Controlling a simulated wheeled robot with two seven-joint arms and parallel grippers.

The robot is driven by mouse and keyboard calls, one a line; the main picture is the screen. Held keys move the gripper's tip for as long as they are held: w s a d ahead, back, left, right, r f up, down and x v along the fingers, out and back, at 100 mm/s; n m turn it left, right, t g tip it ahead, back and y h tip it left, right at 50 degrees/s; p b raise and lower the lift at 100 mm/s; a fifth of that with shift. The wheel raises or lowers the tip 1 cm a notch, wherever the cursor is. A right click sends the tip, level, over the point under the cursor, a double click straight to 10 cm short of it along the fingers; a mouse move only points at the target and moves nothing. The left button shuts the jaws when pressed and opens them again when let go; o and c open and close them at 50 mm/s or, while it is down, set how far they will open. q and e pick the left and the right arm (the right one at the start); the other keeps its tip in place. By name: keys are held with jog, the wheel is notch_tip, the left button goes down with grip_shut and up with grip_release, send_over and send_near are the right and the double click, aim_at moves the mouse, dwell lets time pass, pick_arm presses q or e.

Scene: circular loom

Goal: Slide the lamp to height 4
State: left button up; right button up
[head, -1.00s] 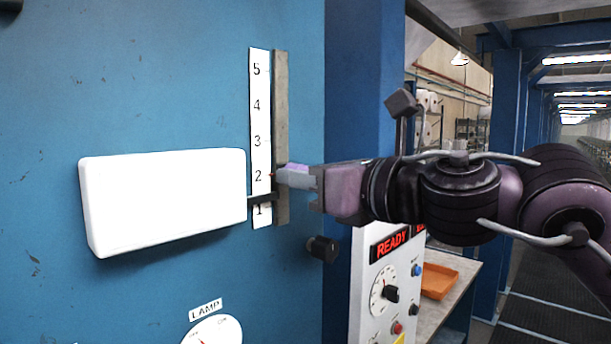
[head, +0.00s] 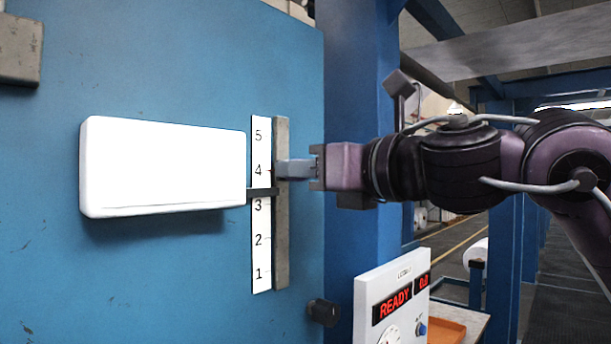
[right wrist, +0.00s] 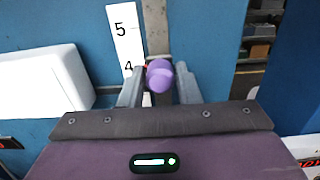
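The lamp (head: 165,165) is a glowing white box in front of the blue panel. A dark arm (head: 262,192) joins it to the grey upright rail (head: 281,235). The white scale (head: 261,225) is marked 1 to 5. A small red pointer (head: 270,171) stands level with the 4. It also shows beside the 4 in the right wrist view (right wrist: 146,68). My right gripper (head: 283,169) is at the rail. In the right wrist view its fingers are closed around the purple knob (right wrist: 160,76), which they hide in the head view. My left gripper is out of view.
A dark knob (head: 323,312) sticks out of the blue panel (head: 150,270) below the rail. A white control box (head: 392,305) reading READY stands at lower right, with an orange tray (head: 447,330) behind it. A grey block (head: 18,50) is at upper left.

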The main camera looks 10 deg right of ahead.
jog(key=o, duration=0.3)
jog(key=shift+o, duration=0.2)
jog(key=shift+f, duration=0.1)
jog(key=b+v, duration=0.4)
jog(key=v, duration=0.4)
jog(key=shift+w, duration=0.15)
